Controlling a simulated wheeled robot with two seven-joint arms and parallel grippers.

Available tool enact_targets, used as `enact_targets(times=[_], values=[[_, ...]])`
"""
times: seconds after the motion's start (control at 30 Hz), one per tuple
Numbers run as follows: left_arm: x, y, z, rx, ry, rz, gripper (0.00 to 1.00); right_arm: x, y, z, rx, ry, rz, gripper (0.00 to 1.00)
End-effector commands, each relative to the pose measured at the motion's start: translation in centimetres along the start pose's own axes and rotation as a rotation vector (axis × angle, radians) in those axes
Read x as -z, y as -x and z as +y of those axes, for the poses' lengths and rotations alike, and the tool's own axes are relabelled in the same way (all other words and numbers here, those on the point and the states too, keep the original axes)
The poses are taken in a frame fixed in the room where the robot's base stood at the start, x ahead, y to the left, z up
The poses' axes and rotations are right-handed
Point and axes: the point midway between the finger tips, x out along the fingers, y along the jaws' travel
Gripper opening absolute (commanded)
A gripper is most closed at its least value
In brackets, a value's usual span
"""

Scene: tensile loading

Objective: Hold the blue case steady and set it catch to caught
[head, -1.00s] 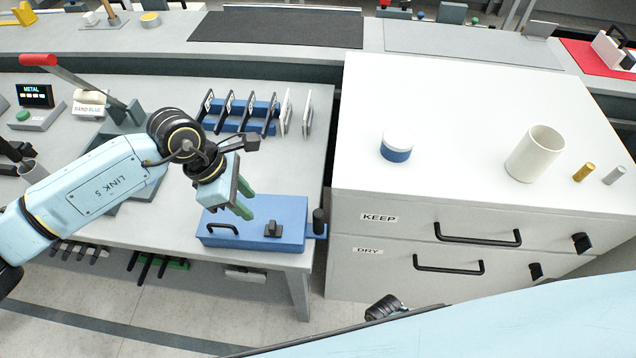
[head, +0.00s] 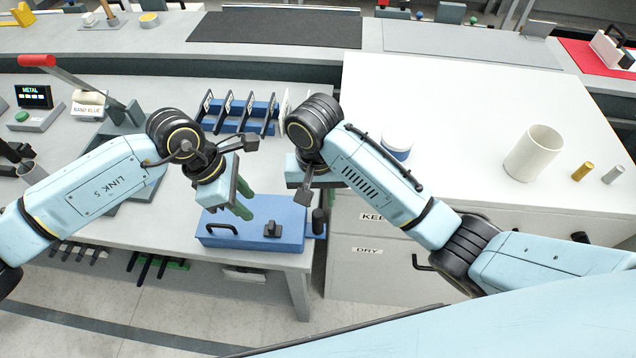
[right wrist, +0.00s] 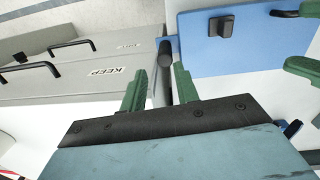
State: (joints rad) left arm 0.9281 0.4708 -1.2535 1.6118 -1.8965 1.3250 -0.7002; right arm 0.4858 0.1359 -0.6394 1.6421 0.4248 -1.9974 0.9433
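The blue case (head: 250,218) lies near the front right edge of the left table. It has a black handle (head: 222,229) and a small black catch-like knob (head: 272,229) on its top. A black upright post (head: 318,216) stands on a blue tab at its right side. I cannot tell the catch's setting. My left gripper (head: 243,198), with green fingers apart, is over the case's top. My right gripper (right wrist: 160,88) is open and empty above the case's right side. In the right wrist view the post (right wrist: 166,62) shows beyond and between its fingers.
A white drawer cabinet (head: 450,110) stands close on the right, with a blue-and-white jar (head: 397,147) and a white cup (head: 534,153) on top. A blue rack (head: 240,122) of black-handled items is behind the case. A red-handled lever (head: 85,80) stands left.

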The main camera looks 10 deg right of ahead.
Motion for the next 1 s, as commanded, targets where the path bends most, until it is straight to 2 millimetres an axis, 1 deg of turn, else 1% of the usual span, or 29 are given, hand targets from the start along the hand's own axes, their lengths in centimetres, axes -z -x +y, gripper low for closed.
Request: enact_targets(times=[0.03, 0.1, 0.17, 0.27, 0.37, 0.6, 0.8, 0.9, 1.0], values=[[0.0, 0.0, 0.0, 0.000, 0.000, 0.000, 0.36, 0.4, 1.0, -0.1, 0.017, -0.023, 0.018, 0.31], [0.0, 0.0, 0.0, 0.000, 0.000, 0.000, 0.36, 0.7, 1.8, -0.1, 0.031, -0.045, 0.031, 0.31], [0.0, 0.0, 0.0, 0.000, 0.000, 0.000, 0.36, 0.8, 1.9, -0.2, 0.038, -0.055, 0.036, 0.31], [0.0, 0.0, 0.0, 0.000, 0.000, 0.000, 0.36, 0.9, 1.2, -0.2, 0.041, -0.063, 0.035, 0.31], [0.0, 0.0, 0.0, 0.000, 0.000, 0.000, 0.36, 0.8, -0.4, -0.3, 0.040, -0.061, 0.032, 0.31], [0.0, 0.0, 0.0, 0.000, 0.000, 0.000, 0.36, 1.1, -5.1, -0.3, 0.034, -0.059, 0.035, 0.31], [0.0, 0.0, 0.0, 0.000, 0.000, 0.000, 0.36, 1.3, -8.6, -0.5, 0.036, -0.058, 0.036, 0.31], [0.0, 0.0, 0.0, 0.000, 0.000, 0.000, 0.36, 1.4, -9.8, -0.5, 0.036, -0.058, 0.036, 0.31], [0.0, 0.0, 0.0, 0.000, 0.000, 0.000, 0.36, 1.4, -10.6, -0.6, 0.037, -0.058, 0.037, 0.31]])
